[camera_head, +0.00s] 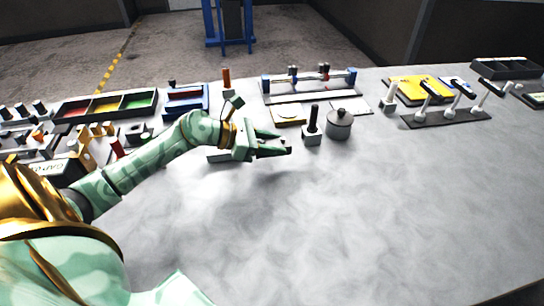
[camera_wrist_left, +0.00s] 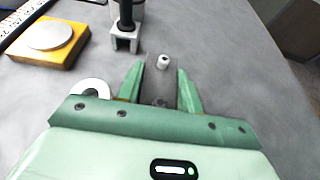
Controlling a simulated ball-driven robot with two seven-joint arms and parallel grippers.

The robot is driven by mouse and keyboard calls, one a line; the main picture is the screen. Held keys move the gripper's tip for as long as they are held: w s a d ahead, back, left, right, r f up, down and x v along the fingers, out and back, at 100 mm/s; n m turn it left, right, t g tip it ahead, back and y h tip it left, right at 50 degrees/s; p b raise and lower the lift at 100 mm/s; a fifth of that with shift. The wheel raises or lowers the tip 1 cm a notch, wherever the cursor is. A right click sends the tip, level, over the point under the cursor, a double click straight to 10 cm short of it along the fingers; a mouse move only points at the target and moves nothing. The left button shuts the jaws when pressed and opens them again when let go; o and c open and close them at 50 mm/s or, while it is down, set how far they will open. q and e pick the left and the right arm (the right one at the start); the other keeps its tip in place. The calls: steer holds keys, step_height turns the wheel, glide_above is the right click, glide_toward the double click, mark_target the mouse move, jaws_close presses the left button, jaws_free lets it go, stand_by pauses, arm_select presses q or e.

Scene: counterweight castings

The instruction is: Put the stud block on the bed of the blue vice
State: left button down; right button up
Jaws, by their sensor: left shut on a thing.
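The stud block (camera_wrist_left: 160,82) is a grey block with a short pale stud on top. It sits between the two green fingers of my left gripper (camera_wrist_left: 161,90) in the left wrist view. My left gripper (camera_head: 276,146) is shut on it above the bare middle of the table in the head view, where the block is mostly hidden by the fingers. The blue vice (camera_head: 186,101) stands at the back left of the table, behind my left forearm and well apart from the gripper. My right gripper is not in view.
A black-handled post on a grey foot (camera_head: 312,130) and a grey lidded pot (camera_head: 339,126) stand close right of the gripper. A three-part tray (camera_head: 107,106) is left of the vice. A wide frame (camera_head: 310,88) is right of it. The table's front is clear.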

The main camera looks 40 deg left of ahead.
mark_target(272, 166)
arm_select(q)
steer(key=shift+s+d+f, duration=0.15)
steer(key=shift+s+f, duration=0.2)
steer(key=shift+f, duration=0.1)
step_height(272, 166, down, 3)
steer(key=shift+f+b, duration=0.15)
steer(key=shift+b, duration=0.45)
steer(key=c, duration=0.9)
jaws_free()
steer(key=shift+s, duration=0.1)
